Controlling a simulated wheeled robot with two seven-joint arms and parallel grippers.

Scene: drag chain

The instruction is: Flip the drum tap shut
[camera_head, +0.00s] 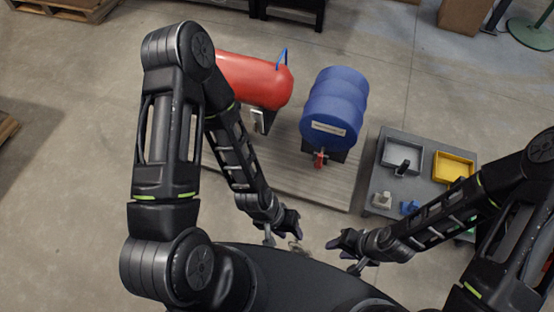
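A blue drum (335,105) lies on its side on a dark stand, its front end facing me with a white label. A small red tap (320,159) sits at the lower edge of that end. It is too small to tell how its handle is turned. My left gripper (288,243) is low in front of the drum, to the left of the tap and nearer to me. My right gripper (340,247) is to the right of it, also nearer to me than the tap. Both are apart from the tap, and their fingers are too small to read clearly.
A red tank (250,80) with a blue handle lies left of the drum, partly behind my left arm. Both rest on a pallet-like platform (290,178). A grey cart (418,190) at the right holds a grey bin (401,157), a yellow bin (452,167) and small parts.

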